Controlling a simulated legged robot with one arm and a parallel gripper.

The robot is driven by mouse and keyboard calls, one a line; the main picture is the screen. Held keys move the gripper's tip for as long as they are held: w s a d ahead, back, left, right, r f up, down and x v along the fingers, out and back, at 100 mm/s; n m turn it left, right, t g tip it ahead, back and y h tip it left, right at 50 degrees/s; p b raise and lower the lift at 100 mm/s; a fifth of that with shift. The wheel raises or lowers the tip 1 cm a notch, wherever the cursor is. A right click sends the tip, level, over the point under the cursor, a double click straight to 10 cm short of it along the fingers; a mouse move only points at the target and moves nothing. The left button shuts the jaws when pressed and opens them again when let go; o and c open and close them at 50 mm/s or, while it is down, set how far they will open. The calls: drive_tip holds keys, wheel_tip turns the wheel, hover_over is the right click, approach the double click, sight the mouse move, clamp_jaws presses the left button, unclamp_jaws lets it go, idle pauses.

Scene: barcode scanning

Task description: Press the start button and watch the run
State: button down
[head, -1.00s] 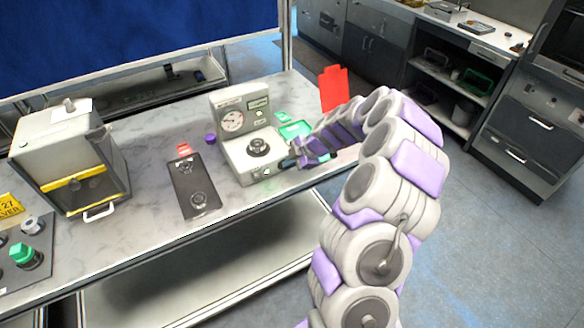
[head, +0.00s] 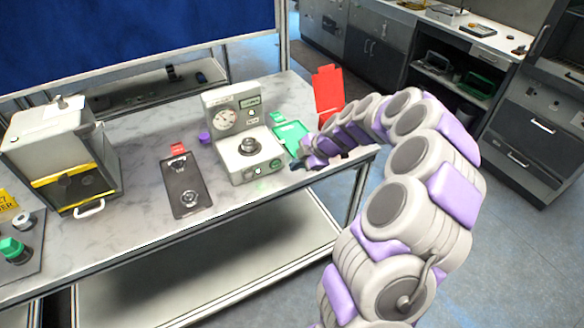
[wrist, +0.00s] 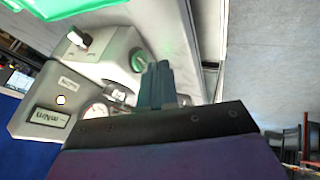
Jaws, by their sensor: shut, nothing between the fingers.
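In the wrist view the green button (wrist: 138,60) shows just beyond my fingertips, along with the gauge (wrist: 97,110) and display (wrist: 47,118). The display text is too small to read surely. My gripper (head: 299,165) is shut and empty, just right of the machine's front, apparently apart from the button.
A green tray (head: 291,138) and an upright red bin (head: 328,92) stand right of the machine. A dark plate with a round part (head: 186,185) lies left of it. A grey box with a yellow stripe (head: 65,160) stands further left. Open floor lies to the right.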

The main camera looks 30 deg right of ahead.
drive_tip(key=s+r, duration=0.2)
drive_tip(key=r, duration=0.1)
drive_tip(key=s+r+p, duration=0.1)
drive_tip(key=r, duration=0.1)
drive_tip(key=shift+d, duration=0.4)
idle(0.3)
drive_tip(key=shift+d+f, duration=0.1)
drive_tip(key=shift+d, duration=0.4)
drive_tip(key=shift+a, duration=0.1)
drive_tip(key=shift+a, duration=0.3)
drive_tip(key=shift+d, duration=0.25)
